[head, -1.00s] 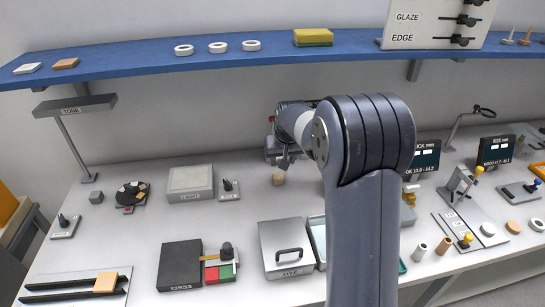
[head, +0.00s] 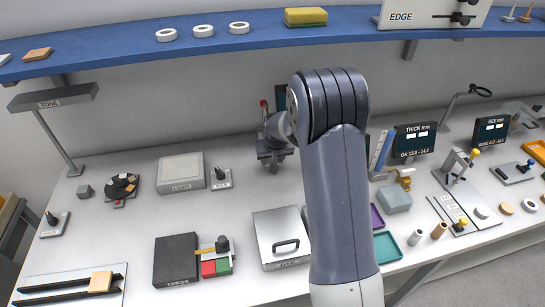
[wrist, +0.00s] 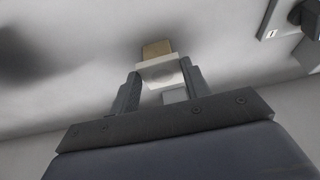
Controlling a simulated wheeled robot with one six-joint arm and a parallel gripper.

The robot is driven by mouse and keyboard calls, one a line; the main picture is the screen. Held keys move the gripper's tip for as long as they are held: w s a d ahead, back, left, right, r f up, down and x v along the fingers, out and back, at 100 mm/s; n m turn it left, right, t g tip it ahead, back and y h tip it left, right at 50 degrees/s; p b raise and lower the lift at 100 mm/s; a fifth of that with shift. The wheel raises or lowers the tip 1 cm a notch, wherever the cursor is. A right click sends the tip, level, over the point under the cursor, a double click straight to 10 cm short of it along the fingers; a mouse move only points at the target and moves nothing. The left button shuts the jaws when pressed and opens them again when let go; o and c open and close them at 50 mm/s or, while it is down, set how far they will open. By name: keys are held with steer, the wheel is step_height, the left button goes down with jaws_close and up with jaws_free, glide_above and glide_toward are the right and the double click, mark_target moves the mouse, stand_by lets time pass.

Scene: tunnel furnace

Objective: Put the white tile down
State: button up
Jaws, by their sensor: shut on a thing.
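My gripper (wrist: 163,88) is shut on a white tile (wrist: 160,74), which sits between the two fingers in the wrist view. A tan block (wrist: 156,48) shows just beyond the tile's far edge; I cannot tell whether they touch. In the head view my gripper (head: 272,152) is over the back middle of the white worktop (head: 130,235), and the held tile is hidden there. Another pale tile (head: 4,59) lies on the blue shelf beside a tan tile (head: 37,54).
A lidded grey box (head: 281,237) and a black box (head: 175,262) stand at the front. A light-topped block (head: 181,173) is left of my gripper. Trays, a thickness display (head: 414,142) and fixtures are on the right. The blue shelf (head: 110,58) runs above.

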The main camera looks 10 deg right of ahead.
steer(key=shift+f, duration=0.2)
steer(key=o, duration=1.1)
steer(key=shift+c, duration=0.2)
steer(key=shift+r, duration=0.1)
steer(key=shift+r, duration=0.2)
steer(key=b+v, duration=0.1)
steer(key=v, duration=1)
steer(key=shift+s+r+b, duration=0.25)
steer(key=shift+r+b, duration=0.05)
steer(key=shift+b, duration=0.05)
